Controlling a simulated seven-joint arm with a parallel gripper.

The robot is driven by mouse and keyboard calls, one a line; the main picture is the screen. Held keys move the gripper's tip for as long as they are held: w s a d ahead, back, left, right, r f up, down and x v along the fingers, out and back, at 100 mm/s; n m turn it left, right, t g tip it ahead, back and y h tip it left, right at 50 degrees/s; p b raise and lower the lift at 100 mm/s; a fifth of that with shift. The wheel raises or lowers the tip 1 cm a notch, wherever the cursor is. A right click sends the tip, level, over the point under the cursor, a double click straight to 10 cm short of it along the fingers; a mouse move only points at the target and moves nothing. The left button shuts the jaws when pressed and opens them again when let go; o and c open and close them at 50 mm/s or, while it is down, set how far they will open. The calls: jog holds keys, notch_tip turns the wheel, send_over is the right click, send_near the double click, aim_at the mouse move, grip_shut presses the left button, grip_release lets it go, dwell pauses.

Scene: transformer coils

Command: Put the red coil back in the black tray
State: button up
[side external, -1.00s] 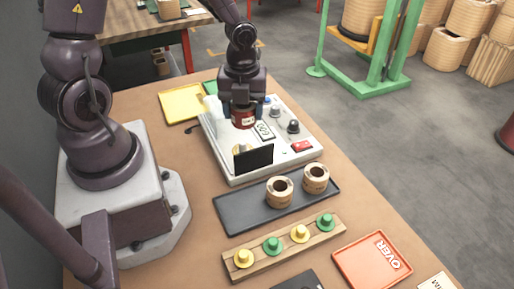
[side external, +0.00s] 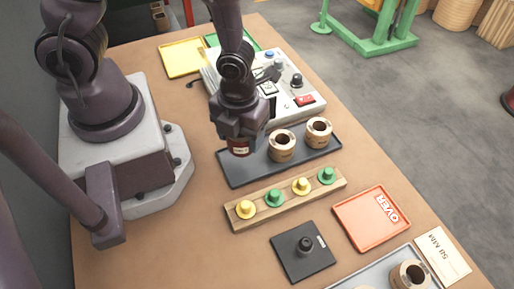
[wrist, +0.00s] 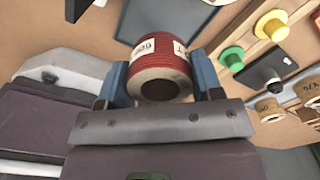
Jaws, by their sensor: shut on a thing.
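My gripper (side external: 240,143) is shut on the red coil (side external: 238,151), which hangs below it in the side view. In the wrist view the red coil (wrist: 160,62) sits between the two blue fingers, its round hole facing the camera and a white label on its side. The black tray (side external: 245,176) lies below, and the red coil appears over its left end. I cannot tell how high the coil is above the tray floor. Two tan coils, one (side external: 282,146) near the middle and one (side external: 319,132) at the right, stand upright in the tray.
A wooden strip (side external: 272,213) with yellow and green pegs lies in front of the tray. The white instrument panel (side external: 305,110) stands behind. An orange tray (side external: 365,225), a black plate (side external: 290,260) and a grey tray with a tan coil (side external: 410,275) lie nearer the camera.

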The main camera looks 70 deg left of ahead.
aim_at(243, 163)
jog(key=shift+f, duration=2.8)
jog(key=o, duration=1.1)
jog(key=shift+f, duration=0.1)
notch_tip(243, 163, up, 12)
jog(key=shift+r, duration=0.15)
